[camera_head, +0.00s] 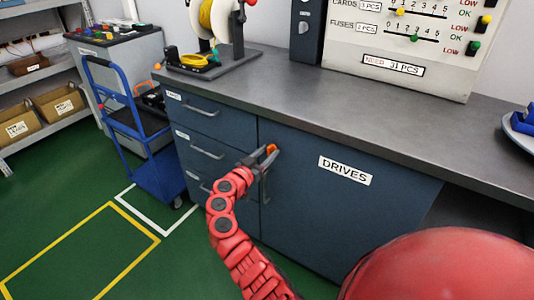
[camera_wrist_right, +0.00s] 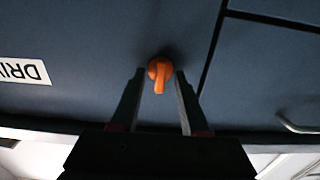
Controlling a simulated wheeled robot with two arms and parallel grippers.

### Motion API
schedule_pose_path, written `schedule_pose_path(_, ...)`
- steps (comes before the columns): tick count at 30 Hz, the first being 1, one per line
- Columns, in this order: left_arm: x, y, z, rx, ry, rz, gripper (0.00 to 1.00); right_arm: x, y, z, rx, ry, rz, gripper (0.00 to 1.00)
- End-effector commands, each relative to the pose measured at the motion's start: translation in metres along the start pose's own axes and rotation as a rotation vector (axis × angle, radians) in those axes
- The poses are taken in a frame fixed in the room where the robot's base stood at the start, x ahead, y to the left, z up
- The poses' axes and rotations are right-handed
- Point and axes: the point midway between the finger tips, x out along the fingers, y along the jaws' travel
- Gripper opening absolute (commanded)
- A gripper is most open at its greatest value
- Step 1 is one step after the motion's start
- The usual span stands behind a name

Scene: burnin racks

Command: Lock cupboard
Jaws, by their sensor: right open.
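The cupboard is a dark blue door (camera_head: 350,215) labelled DRIVES under the grey counter, and it looks closed. An orange turn knob (camera_head: 271,149) sits near the door's upper left corner. In the right wrist view the knob (camera_wrist_right: 159,73) has its grip pointing down in the picture, between my fingertips. My right gripper (camera_head: 262,164) is at the knob. Its fingers (camera_wrist_right: 157,84) are open, one on each side of the knob, with gaps showing. The gripper hides part of the door's left edge in the head view. My left gripper is not in view.
Drawers with bar handles (camera_head: 207,152) stand left of the door. A blue cart (camera_head: 160,175) stands further left on the green floor. The counter (camera_head: 300,95) holds a cable reel (camera_head: 213,30) and a status board (camera_head: 400,65).

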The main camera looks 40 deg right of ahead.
Motion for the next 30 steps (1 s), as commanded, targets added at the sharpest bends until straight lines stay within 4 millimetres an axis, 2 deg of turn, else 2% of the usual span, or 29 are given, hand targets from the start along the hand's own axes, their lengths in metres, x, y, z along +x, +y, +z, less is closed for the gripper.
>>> schedule_pose_path(4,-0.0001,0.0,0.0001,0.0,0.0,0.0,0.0,-0.0002,-0.0001,0.0,0.0,0.0,0.0,0.45)
schedule_pose_path(5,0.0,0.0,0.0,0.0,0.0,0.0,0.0,-0.0002,-0.0001,0.0,0.0,0.0,0.0,0.41)
schedule_pose_path(12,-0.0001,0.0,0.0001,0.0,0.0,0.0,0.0,-0.0003,-0.0001,-0.0001,0.0,0.0,0.0,0.0)
schedule_pose_path(23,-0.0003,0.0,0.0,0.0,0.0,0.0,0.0,-0.0002,-0.0001,-0.0002,-0.005,0.0,0.0,0.0)
schedule_pose_path(30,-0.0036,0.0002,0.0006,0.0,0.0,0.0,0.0,-0.0003,-0.0003,0.0004,-0.073,0.001,0.0,0.0)
